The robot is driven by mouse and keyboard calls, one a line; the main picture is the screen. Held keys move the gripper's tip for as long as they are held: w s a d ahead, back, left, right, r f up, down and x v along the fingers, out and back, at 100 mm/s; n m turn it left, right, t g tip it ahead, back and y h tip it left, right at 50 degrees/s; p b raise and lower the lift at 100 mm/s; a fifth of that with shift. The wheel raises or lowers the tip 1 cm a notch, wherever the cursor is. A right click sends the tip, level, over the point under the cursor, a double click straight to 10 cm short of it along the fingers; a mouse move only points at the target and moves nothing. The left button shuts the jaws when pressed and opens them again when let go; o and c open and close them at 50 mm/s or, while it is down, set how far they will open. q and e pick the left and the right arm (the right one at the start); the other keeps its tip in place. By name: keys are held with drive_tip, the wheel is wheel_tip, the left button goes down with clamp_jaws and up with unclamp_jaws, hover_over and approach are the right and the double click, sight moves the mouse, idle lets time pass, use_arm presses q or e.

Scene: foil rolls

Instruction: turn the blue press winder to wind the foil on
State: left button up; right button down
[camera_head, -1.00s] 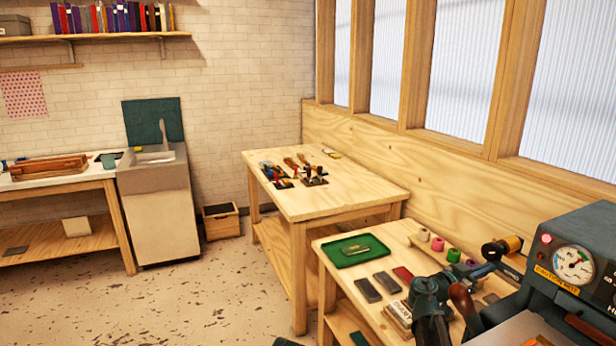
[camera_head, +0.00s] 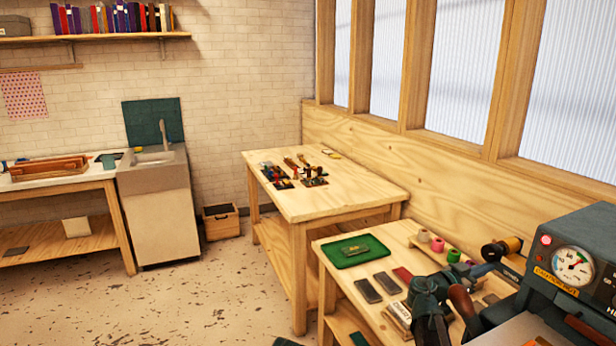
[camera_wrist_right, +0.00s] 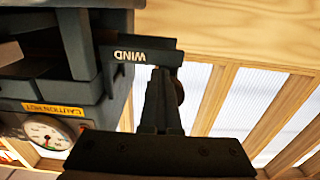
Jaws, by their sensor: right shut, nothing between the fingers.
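The blue-grey press (camera_head: 590,255) stands at the right edge in the head view, with a round gauge on its front. A black-and-gold foil spool (camera_head: 503,247) sits at its left side. In the right wrist view, a dark bracket lettered WIND (camera_wrist_right: 130,55) sticks out from the press. My right gripper (camera_head: 490,268) is beside the press near the spool, shut and empty. Its fingertips (camera_wrist_right: 160,72) appear right at the end of the WIND bracket; I cannot tell whether they touch it. A brownish round part behind the fingers is mostly hidden. My left gripper is not in view.
A second table (camera_head: 325,185) with hand tools stands behind.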

drive_tip(key=shift+w+a+f, duration=0.1)
drive_tip(key=shift+w+a, duration=0.05)
drive_tip(key=shift+w, duration=0.3)
drive_tip(key=shift+w+a, duration=0.3)
drive_tip(key=shift+w, duration=0.4)
drive_tip(key=shift+w+a, duration=0.1)
drive_tip(key=shift+w, duration=0.1)
idle(0.3)
drive_tip(key=shift+w+f+b, duration=0.1)
drive_tip(key=shift+f+b, duration=0.1)
drive_tip(key=shift+b, duration=0.15)
drive_tip(key=shift+a, duration=0.2)
